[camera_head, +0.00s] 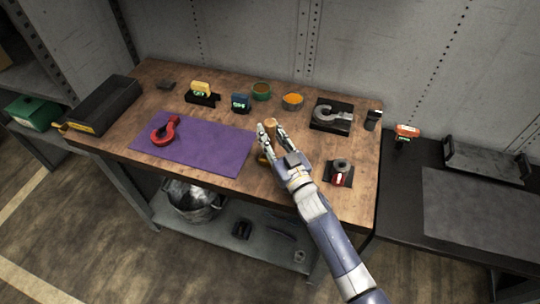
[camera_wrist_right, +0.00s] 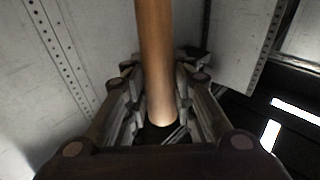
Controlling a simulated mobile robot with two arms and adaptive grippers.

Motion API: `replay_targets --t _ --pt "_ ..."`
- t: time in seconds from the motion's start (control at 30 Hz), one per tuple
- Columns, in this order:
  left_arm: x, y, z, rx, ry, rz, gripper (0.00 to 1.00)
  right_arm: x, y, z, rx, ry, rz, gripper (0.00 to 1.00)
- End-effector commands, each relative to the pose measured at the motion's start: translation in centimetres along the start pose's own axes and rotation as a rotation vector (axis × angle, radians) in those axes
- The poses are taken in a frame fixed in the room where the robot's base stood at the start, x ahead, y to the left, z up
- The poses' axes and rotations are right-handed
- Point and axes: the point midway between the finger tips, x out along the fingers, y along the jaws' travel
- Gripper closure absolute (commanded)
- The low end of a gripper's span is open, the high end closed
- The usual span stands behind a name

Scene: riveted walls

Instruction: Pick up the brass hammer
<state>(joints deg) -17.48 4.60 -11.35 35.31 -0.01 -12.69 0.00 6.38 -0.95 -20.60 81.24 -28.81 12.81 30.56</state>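The brass hammer shows as a smooth tan-brown handle (camera_wrist_right: 157,60) that runs down between the fingers of my right gripper (camera_wrist_right: 160,105) in the right wrist view. The finger pads lie close against both sides of it. In the head view my right gripper (camera_head: 272,132) is over the bench, right of the purple mat, with a piece of the handle (camera_head: 270,123) between its fingers. A small brownish part (camera_head: 263,158) shows just below the fingers. The hammer's head is not clear, and the gripper hides much of it. My left gripper is not in view.
The wooden bench (camera_head: 215,112) carries a purple mat (camera_head: 205,150) with a red hook (camera_head: 165,132), a black tray (camera_head: 104,104), two small bowls, a grey shackle (camera_head: 332,115) and a red-and-black block (camera_head: 339,175). A dark table (camera_head: 420,165) adjoins at right.

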Motion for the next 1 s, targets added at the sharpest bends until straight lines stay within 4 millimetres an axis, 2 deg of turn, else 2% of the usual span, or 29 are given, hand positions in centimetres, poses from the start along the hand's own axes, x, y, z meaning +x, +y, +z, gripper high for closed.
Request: replay_targets --t 0.47,1.0 --pt "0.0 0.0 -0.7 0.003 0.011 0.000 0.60 0.1 0.0 -0.5 -0.002 0.005 -0.001 1.00" --pt "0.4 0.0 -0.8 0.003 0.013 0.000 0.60 0.6 -0.1 -3.9 -0.002 0.007 -0.003 1.00"
